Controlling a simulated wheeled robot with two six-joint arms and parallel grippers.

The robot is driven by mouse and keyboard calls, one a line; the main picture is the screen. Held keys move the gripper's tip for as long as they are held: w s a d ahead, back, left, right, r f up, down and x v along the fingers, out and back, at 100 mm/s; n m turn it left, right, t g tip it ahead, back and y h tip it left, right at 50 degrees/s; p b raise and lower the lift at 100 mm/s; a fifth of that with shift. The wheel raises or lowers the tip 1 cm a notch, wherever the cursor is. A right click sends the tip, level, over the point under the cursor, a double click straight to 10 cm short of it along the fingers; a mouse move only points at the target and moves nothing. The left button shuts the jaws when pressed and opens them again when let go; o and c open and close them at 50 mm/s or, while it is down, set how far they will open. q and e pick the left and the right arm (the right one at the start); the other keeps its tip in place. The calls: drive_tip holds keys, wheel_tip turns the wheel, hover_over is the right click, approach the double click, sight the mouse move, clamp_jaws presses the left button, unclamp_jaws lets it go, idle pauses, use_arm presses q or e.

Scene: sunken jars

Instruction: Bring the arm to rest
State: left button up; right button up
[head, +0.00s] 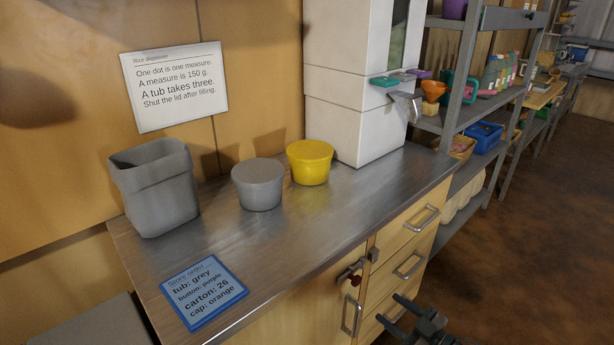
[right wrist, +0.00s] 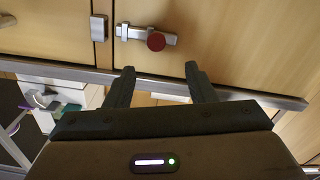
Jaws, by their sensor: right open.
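My right gripper (head: 402,318) shows at the bottom of the head view, in front of the drawers and below the worktop's front edge. In the right wrist view, my right gripper (right wrist: 160,82) has its two fingers apart with nothing between them. It points toward the wooden cabinet front (right wrist: 230,30), where a latch with a red knob (right wrist: 156,41) shows. My left gripper is not in view.
The metal worktop (head: 310,225) holds a grey bin (head: 155,190), a grey tub (head: 259,185), a yellow tub (head: 310,163), a blue-framed order card (head: 204,292) and a white dispenser (head: 350,125). Shelves (head: 480,90) stand at the right. Open floor (head: 540,240) lies beyond the cabinet.

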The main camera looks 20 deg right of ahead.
drive_tip(key=s+d+f+m+g+h+p, duration=0.1)
drive_tip(key=s+d+f+m+g+h, duration=0.15)
drive_tip(key=f, duration=0.65)
drive_tip(key=s+d+f+m+g+h+p, duration=0.1)
drive_tip(key=s+d+f+m+g+h, duration=0.15)
drive_tip(key=f, duration=0.65)
drive_tip(key=s+d+f+m+g+h+p, duration=0.1)
drive_tip(key=s+d+f+h, duration=0.2)
drive_tip(key=f, duration=0.6)
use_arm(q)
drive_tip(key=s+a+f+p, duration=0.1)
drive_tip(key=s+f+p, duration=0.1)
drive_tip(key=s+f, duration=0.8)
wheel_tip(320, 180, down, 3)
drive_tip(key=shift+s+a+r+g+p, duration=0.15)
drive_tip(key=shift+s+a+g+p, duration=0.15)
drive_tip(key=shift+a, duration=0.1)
use_arm(e)
drive_tip(key=s+a+f+g, duration=0.3)
drive_tip(key=s+a+f, duration=0.1)
drive_tip(key=s, duration=0.3)
drive_tip(key=s+a+f+g, duration=0.3)
drive_tip(key=s+a+f, duration=0.2)
drive_tip(key=s+f, duration=0.2)
drive_tip(key=s+a+f+m+g, duration=0.1)
drive_tip(key=s+a+f+g, duration=0.2)
drive_tip(key=s, duration=0.6)
wheel_tip(320, 180, down, 3)
drive_tip(key=shift+a+f, duration=0.1)
drive_tip(key=shift+a, duration=0.95)
